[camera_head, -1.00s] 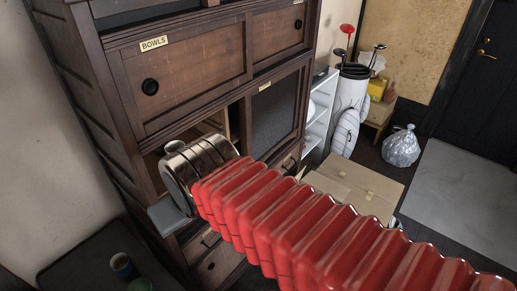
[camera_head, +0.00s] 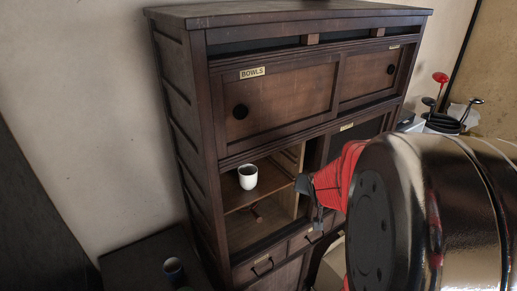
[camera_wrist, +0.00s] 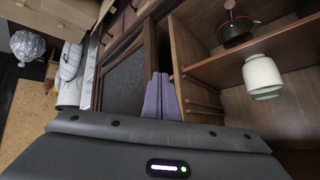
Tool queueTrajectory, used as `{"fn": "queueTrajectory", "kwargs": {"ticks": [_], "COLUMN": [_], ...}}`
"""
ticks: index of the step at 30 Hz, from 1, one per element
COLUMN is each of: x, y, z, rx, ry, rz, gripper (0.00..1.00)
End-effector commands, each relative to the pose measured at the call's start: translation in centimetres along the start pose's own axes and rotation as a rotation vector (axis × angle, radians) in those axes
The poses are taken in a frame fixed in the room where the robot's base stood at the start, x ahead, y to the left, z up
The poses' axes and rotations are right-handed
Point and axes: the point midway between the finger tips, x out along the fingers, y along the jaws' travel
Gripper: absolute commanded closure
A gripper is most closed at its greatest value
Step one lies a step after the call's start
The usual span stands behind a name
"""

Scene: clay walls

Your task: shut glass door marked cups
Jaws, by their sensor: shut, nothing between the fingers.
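The dark-panelled glass door (camera_head: 368,128) is in the cabinet's middle row, slid to the right. It has a small label (camera_head: 347,127), too small to read. The left half of that row is open. In the wrist view the dark pane (camera_wrist: 125,85) in its wooden frame is left of the fingers. My gripper (camera_head: 303,184) is shut and empty at the right side of the opening, near the door's left edge. Its fingertips also show in the wrist view (camera_wrist: 162,97). I cannot tell whether they touch the frame. My arm hides the door's lower part.
A white cup (camera_head: 247,177) stands on the shelf inside the opening. A dark red pot (camera_wrist: 235,28) shows in the other compartment. The door marked BOWLS (camera_head: 285,100) is above, and drawers (camera_head: 262,265) are below. A golf bag (camera_head: 442,122) stands at the right.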

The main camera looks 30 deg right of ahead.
Motion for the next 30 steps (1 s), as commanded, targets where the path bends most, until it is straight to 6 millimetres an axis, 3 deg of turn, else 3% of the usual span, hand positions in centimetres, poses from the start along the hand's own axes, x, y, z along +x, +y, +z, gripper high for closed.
{"fn": "queueTrajectory", "kwargs": {"ticks": [1, 6, 15, 22, 30], "x": [1.4, 5.1, 10.1, 12.0, 11.9], "y": [1.4, 4.7, 8.9, 10.6, 12.5], "z": [-0.1, -1.1, -2.4, -2.6, -1.6], "rx": [0.038, 0.161, 0.423, 0.648, 0.929], "ry": [0.009, 0.064, 0.179, 0.234, 0.243], "rz": [0.007, -0.020, -0.176, -0.381, -0.668], "gripper": [1.00, 1.00, 1.00, 1.00, 1.00]}}
